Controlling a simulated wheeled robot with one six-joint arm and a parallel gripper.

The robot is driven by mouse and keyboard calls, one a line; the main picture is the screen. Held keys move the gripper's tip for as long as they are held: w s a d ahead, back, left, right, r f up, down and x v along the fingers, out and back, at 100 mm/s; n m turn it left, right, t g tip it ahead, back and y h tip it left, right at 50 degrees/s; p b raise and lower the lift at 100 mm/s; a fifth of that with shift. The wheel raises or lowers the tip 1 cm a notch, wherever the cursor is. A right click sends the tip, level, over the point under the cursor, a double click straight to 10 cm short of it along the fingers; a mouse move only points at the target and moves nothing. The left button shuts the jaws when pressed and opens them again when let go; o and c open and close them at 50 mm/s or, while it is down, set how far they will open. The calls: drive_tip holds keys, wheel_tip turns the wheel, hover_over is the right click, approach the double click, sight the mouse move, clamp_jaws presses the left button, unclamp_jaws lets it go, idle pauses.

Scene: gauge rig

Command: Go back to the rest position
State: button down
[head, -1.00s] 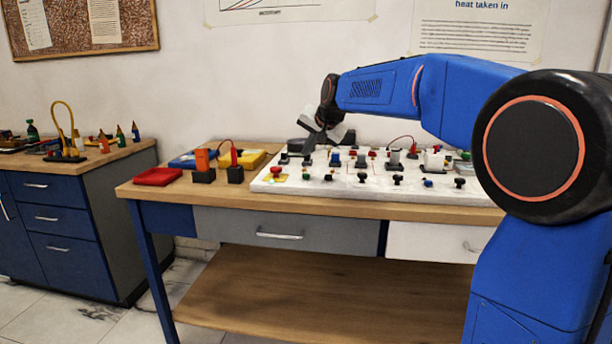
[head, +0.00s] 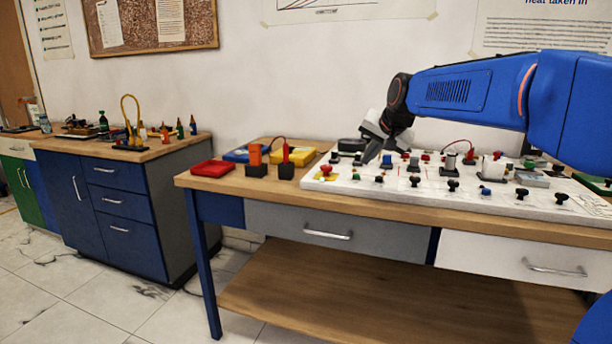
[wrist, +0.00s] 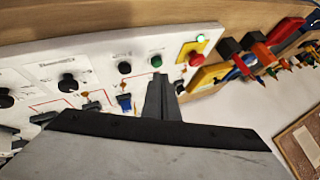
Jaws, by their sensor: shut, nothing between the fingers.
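My gripper (head: 372,153) hangs from my blue arm over the back left part of the white gauge panel (head: 413,193) in the head view. In the wrist view its fingers (wrist: 161,98) are together and empty, pointing at the panel near a green knob (wrist: 157,61) and a red button (wrist: 194,58). The fingers look apart from the knobs, but the exact gap cannot be told. The panel carries several black knobs and small fittings.
The panel lies on a wooden bench (head: 262,196) with drawers. Left of it are a red tray (head: 212,169), a yellow tray (head: 303,156) and orange and red blocks on black bases. A blue cabinet (head: 75,198) stands further left. The floor (head: 135,302) between is clear.

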drive_tip(key=s+d+f+n+g, duration=0.1)
drive_tip(key=s+f, duration=0.6)
drive_tip(key=s, duration=0.7)
drive_tip(key=s+d+f+n+g+h, duration=0.1)
drive_tip(key=s+d+f+n, duration=0.1)
drive_tip(key=s+f, duration=0.6)
drive_tip(key=s+d+f+n+g, duration=0.1)
drive_tip(key=s+f, duration=0.7)
drive_tip(key=s, duration=1.3)
drive_tip(key=shift+s+d+n+g+h, duration=0.3)
drive_tip(key=shift+d+n+h, duration=0.1)
drive_tip(key=shift+d+n, duration=0.45)
